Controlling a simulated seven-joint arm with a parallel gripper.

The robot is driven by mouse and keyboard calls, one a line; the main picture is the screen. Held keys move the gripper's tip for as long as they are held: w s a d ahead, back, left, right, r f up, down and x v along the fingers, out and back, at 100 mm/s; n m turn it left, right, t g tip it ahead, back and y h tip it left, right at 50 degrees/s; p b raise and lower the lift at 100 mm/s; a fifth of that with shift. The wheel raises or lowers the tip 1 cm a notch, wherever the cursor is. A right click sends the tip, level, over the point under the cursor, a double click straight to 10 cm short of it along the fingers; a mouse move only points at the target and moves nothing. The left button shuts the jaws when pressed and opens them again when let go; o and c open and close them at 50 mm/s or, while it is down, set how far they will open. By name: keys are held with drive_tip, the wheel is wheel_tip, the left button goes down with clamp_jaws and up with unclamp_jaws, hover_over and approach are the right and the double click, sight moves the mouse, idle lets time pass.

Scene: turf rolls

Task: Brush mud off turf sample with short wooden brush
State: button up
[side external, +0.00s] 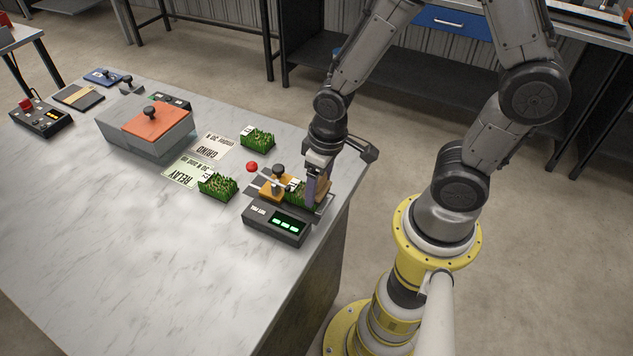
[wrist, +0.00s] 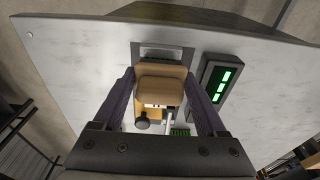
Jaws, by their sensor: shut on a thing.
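My gripper (side external: 318,190) is low over the device with the green display at the bench's right edge. In the wrist view my gripper (wrist: 160,82) has its two purple-grey fingers shut on a tan block (wrist: 160,90), which looks like the short wooden brush.
Beside that turf is an orange fixture (side external: 270,188) with a black knob. Other turf pieces stand to the left (side external: 217,187) and behind (side external: 257,138), near two printed cards (side external: 185,171) and a red ball (side external: 252,167). A grey box (side external: 150,132) stands farther left. The front bench is clear.

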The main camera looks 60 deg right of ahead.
sight(294, 186)
drive_tip(key=shift+w, duration=2.8)
drive_tip(key=shift+s, duration=3.35)
drive_tip(key=shift+r, duration=4.15)
